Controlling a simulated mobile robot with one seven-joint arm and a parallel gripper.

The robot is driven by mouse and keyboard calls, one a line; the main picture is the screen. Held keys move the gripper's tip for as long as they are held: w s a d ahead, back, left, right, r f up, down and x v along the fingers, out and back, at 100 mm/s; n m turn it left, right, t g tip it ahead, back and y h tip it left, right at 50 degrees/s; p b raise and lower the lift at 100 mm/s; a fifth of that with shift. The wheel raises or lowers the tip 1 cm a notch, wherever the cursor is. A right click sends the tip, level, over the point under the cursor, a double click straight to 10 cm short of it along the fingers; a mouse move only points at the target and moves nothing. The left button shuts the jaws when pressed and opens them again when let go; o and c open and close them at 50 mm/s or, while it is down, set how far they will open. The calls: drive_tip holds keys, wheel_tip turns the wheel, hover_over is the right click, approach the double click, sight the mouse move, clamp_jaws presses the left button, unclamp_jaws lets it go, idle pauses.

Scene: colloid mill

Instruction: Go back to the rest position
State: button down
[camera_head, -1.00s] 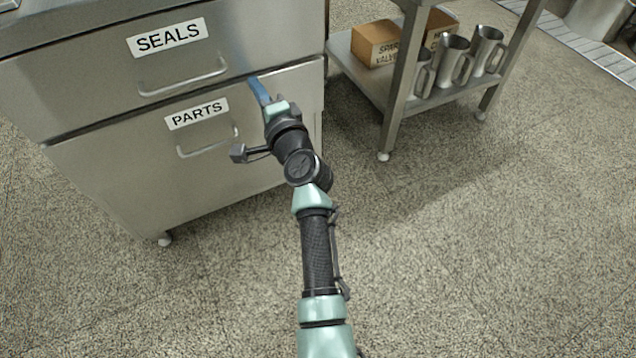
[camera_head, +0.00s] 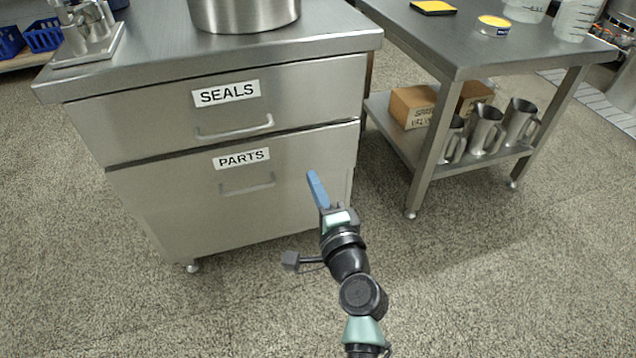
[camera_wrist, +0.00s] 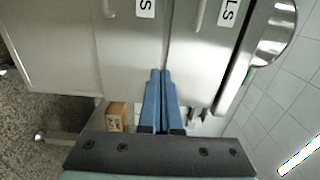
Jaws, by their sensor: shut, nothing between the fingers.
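My gripper (camera_head: 316,190) is in front of the steel cabinet, near the right side of the lower drawer front in the head view. Its blue fingers (camera_wrist: 160,100) are together and empty in the wrist view. The SEALS drawer (camera_head: 150,120) is above the PARTS drawer (camera_head: 150,200); both have bar handles. The PARTS drawer front appears to stand slightly proud of the cabinet; I cannot tell by how much. The fingers look apart from both handles.
A steel table (camera_head: 465,45) stands to the right, with a lower shelf holding cardboard boxes (camera_head: 410,105) and several metal jugs (camera_head: 487,130). A steel pot (camera_head: 245,14) sits on the cabinet top. Blue bins (camera_head: 42,36) are at the far left. Floor in front is clear.

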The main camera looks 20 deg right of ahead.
drive_tip(key=shift+s, duration=0.7)
drive_tip(key=s+a+r+n+t+y+p, duration=0.1)
drive_tip(key=a+r+n+p, duration=0.25)
drive_tip(key=r, duration=1.05)
drive_tip(key=a+r+n+t+y+p, duration=0.1)
drive_tip(key=a+r+n+t+p, duration=0.25)
drive_tip(key=r, duration=0.95)
drive_tip(key=s+a+r+n+y+p, duration=0.1)
drive_tip(key=a+r+n+p, duration=0.4)
drive_tip(key=r, duration=0.9)
drive_tip(key=s+a+r+n+t+h+p, duration=0.1)
drive_tip(key=s+r+n+t+p, duration=0.1)
drive_tip(key=s+r, duration=0.5)
drive_tip(key=s+r+n+t+h+p, duration=0.15)
drive_tip(key=s+r, duration=0.25)
drive_tip(key=r, duration=0.6)
drive_tip(key=s+a+r+n+t+h+p, duration=0.1)
drive_tip(key=s+r+n+t+p, duration=0.15)
drive_tip(key=s+r, duration=0.45)
drive_tip(key=w+r+g+p, duration=0.1)
drive_tip(key=w+r+p, duration=0.2)
drive_tip(key=r+p, duration=3.2)
wheel_tip(320, 180, up, 2)
drive_tip(key=shift+w+r+p, duration=0.1)
drive_tip(key=shift+w+p, duration=0.05)
drive_tip(key=shift+p, duration=0.15)
drive_tip(key=shift+y, duration=0.25)
